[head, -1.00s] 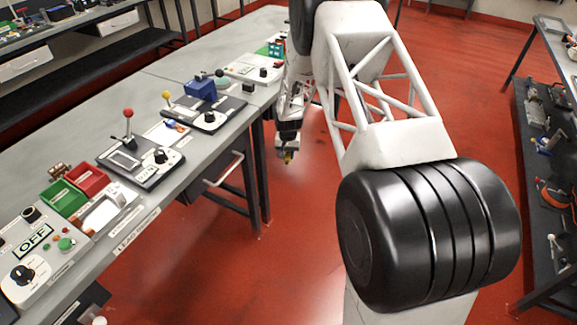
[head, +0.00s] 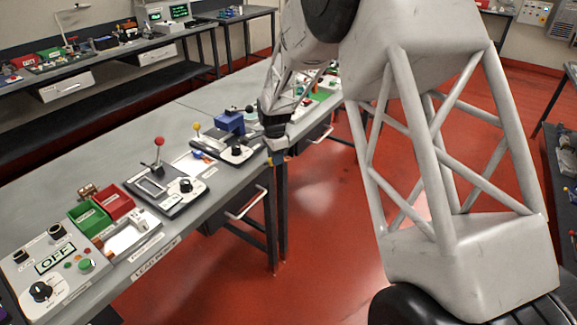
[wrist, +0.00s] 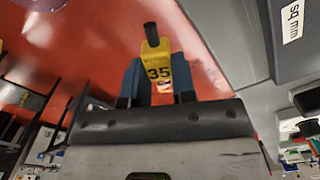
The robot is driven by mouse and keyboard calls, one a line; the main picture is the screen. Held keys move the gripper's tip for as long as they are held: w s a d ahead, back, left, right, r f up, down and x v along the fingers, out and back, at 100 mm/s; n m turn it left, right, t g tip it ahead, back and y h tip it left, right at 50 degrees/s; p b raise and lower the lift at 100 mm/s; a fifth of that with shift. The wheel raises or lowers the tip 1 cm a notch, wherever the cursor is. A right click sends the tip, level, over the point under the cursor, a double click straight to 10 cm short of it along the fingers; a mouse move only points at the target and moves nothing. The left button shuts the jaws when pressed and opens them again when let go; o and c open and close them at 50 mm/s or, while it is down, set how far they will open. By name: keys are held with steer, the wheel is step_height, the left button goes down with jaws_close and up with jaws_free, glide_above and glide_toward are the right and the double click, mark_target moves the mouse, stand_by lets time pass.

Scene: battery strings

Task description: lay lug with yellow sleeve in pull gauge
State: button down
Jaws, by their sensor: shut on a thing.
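My gripper (head: 272,150) is at the front edge of the bench, near the blue device. In the wrist view its jaws (wrist: 157,85) are shut on the lug with yellow sleeve (wrist: 157,62). The sleeve is marked 35 and a black end sticks out beyond it. No label names the pull gauge. Two lever devices stand on the bench: a black one with a red-knobbed lever, a window and a dial (head: 170,198), and one with a blue block (head: 230,122) and a yellow-knobbed lever. I cannot tell which is the gauge.
Green (head: 88,217) and red (head: 113,203) bins stand left of the red-knobbed device. A control box with an OFF sign (head: 52,262) is at the near left. The bench top (head: 95,175) behind them is mostly clear. Red floor is open in front.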

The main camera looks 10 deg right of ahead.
steer(key=a+r, duration=0.1)
steer(key=a, duration=0.1)
steer(key=a+r+m, duration=0.1)
steer(key=a, duration=0.1)
steer(key=a+r+m, duration=0.1)
steer(key=a, duration=0.1)
steer(key=shift+s+a, duration=0.2)
steer(key=shift+a, duration=0.2)
steer(key=a+r+m, duration=0.3)
steer(key=a+m, duration=0.2)
steer(key=a, duration=1.1)
step_height(320, 180, up, 4)
steer(key=m, duration=0.5)
glide_above(149, 187)
steer(key=shift+s+r, duration=0.1)
steer(key=shift+r, duration=0.05)
steer(key=shift+f, duration=3.85)
steer(key=shift+f, duration=0.45)
steer(key=c, duration=0.9)
jaws_free()
steer(key=shift+o, duration=0.2)
